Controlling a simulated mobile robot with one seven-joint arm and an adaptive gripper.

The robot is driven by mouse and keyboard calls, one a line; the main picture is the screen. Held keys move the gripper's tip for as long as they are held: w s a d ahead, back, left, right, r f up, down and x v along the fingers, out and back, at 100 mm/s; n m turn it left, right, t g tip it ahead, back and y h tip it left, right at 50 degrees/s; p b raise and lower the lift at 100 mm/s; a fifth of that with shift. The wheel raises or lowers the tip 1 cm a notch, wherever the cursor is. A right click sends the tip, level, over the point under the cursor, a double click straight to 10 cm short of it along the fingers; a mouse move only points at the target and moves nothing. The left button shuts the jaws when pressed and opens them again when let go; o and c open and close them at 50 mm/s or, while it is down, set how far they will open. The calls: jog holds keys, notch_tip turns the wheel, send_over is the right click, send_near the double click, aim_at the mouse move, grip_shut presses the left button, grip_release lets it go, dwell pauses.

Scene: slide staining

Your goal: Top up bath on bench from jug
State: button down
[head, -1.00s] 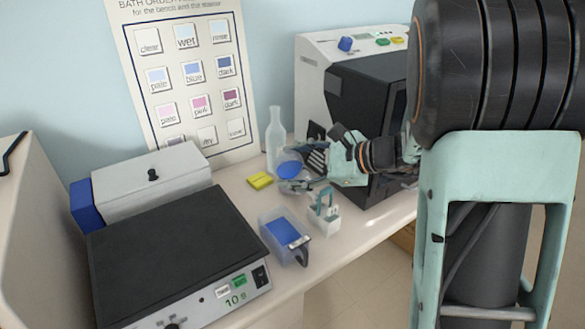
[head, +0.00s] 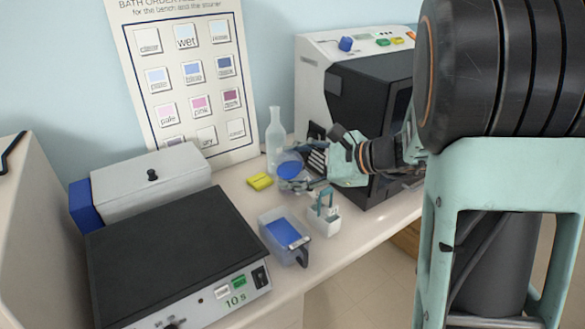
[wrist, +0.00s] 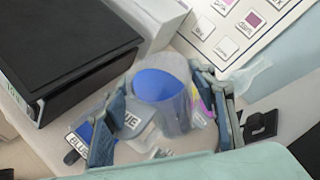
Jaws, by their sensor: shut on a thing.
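The jug (head: 291,170) is a clear vessel with blue liquid, above the bench beside the glass bottle. It also shows in the wrist view (wrist: 162,105), between my fingers. My gripper (head: 305,183) is shut on it; the exact finger contact is partly hidden. The bath (head: 282,235) is a small clear box of blue liquid with a dark handle, standing on the bench (head: 245,197) nearer the camera than the jug. In the wrist view, blue and a "BLU" label (wrist: 78,140) show partly behind the left finger.
A white carrier with a teal handle (head: 324,218) stands close right of the bath. A yellow block (head: 260,181) and a clear bottle (head: 275,138) are near the jug. A black-topped hotplate (head: 165,250) stands left; a dark-fronted machine (head: 365,110) stands behind right.

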jog(key=shift+s+n+t+b, duration=0.15)
jog(key=shift+n+t+b, duration=0.5)
jog(key=shift+b, duration=1.5)
dwell(0.4)
jog(key=shift+s+a+f+n+t+h+b, duration=0.2)
jog(key=shift+f+n+t+b, duration=0.35)
jog(key=shift+b, duration=1.85)
jog(key=shift+s+a+f+n+t+h+b, duration=0.15)
jog(key=shift+f+n+h+b, duration=0.35)
jog(key=shift+b, duration=1.85)
dwell(0.7)
